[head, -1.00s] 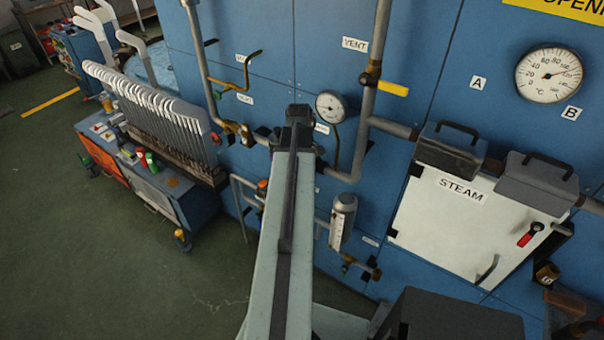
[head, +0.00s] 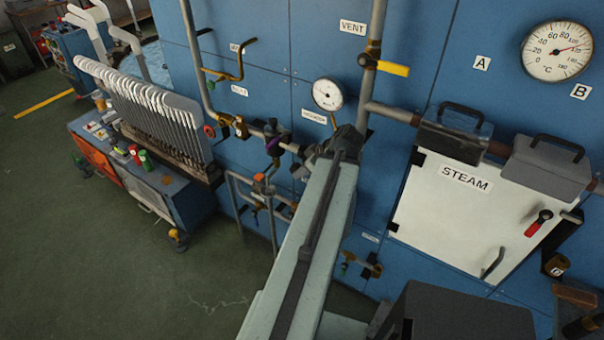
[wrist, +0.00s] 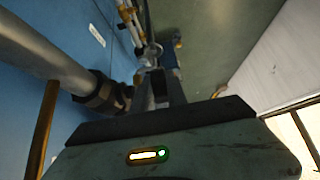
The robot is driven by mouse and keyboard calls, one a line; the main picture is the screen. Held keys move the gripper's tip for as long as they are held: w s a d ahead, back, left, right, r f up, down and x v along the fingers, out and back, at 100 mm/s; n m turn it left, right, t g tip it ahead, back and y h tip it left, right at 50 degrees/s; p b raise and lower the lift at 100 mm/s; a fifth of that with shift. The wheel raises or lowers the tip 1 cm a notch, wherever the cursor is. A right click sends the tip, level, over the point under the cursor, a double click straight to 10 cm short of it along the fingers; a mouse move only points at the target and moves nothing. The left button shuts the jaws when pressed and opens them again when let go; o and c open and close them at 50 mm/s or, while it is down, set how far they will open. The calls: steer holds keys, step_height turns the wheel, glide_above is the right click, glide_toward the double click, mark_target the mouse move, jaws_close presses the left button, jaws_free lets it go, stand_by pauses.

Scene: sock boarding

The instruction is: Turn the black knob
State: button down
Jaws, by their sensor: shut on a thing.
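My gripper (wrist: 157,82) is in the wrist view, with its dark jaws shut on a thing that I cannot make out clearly. In the head view the end of my arm lies over the horizontal pipe below the small gauge (head: 328,93) and hides the jaws and whatever they hold. I cannot pick out the black knob with certainty; the spot under my arm's end is covered. A dark fitting (head: 302,171) shows just left of my arm's end.
Pipes with a yellow-handled vent valve (head: 393,68) stand close above my arm. A steam door (head: 425,225) with a red lever (head: 535,227) is to the right. A cart (head: 190,205) with several white forms stands left. Green floor there is open.

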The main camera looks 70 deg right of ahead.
stand_by(0.4)
steer(key=c, duration=1.3)
jaws_free()
